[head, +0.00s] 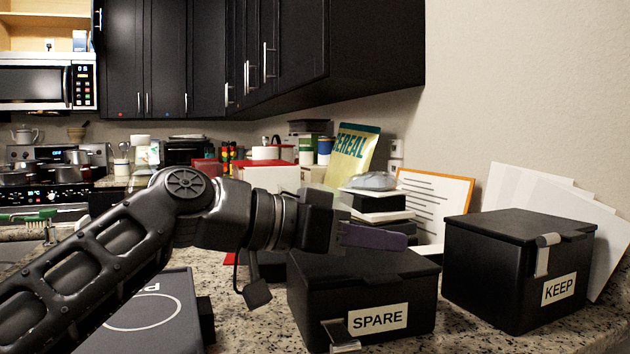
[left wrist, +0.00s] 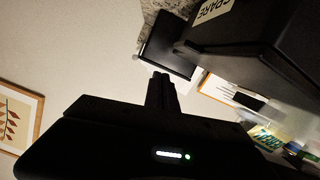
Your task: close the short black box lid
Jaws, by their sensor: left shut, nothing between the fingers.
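The short black box labelled SPARE (head: 360,290) stands on the counter, in the middle of the head view. Its lid (head: 345,268) looks flat across the top. Its latch (head: 341,337) hangs outward at the front, below the rim. My left gripper (head: 378,238) is shut and empty above the lid's back part, pointing right; I cannot tell whether it touches the lid. In the left wrist view the gripper (left wrist: 161,88) shows in the middle, with the SPARE box (left wrist: 240,35) at the upper right. My right gripper is not in view.
A taller black box labelled KEEP (head: 510,270) stands closed on the right, its latch (head: 545,255) against the front. White sheets (head: 530,190) lean behind it. Stacked dark boxes (head: 378,204), a framed paper (head: 435,195) and a cereal bag (head: 352,150) stand behind. A grey box (head: 150,315) lies left.

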